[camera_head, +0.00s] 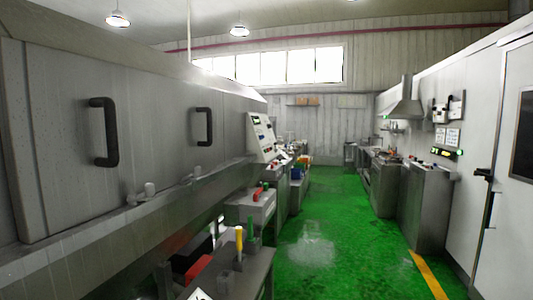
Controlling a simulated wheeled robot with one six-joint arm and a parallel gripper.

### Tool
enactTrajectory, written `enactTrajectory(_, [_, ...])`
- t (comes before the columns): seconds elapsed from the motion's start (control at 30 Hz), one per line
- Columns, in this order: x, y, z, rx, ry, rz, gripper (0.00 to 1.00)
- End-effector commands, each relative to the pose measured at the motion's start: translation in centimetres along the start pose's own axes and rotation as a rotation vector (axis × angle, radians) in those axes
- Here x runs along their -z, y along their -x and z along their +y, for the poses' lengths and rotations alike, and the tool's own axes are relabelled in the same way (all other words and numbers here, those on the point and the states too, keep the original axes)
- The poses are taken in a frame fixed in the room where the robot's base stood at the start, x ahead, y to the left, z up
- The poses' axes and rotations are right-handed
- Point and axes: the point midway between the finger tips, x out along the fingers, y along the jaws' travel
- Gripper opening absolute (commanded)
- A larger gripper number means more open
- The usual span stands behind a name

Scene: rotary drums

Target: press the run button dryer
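A light grey control panel (261,136) with small buttons stands at the far end of the large grey machine (155,130) on the left. A second, dark panel (446,153) with a green light and small displays is on the right wall above a metal cabinet. I cannot tell which one belongs to the dryer. The run button is too small to make out on either. My gripper is not in view.
A green floor aisle (325,235) runs clear down the middle, with a yellow line (427,275) at right. A bench (240,280) with tools and a grey bin (250,205) edge the aisle at left. Metal cabinets (425,205) and a white door (508,160) line the right.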

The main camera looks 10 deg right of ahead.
Motion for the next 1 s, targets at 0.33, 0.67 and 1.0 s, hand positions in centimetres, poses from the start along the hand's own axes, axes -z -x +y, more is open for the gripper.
enactTrajectory(0.33, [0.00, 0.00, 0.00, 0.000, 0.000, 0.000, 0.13])
enactTrajectory(0.67, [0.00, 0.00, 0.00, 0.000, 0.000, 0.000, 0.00])
enactTrajectory(1.0, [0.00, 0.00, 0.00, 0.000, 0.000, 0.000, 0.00])
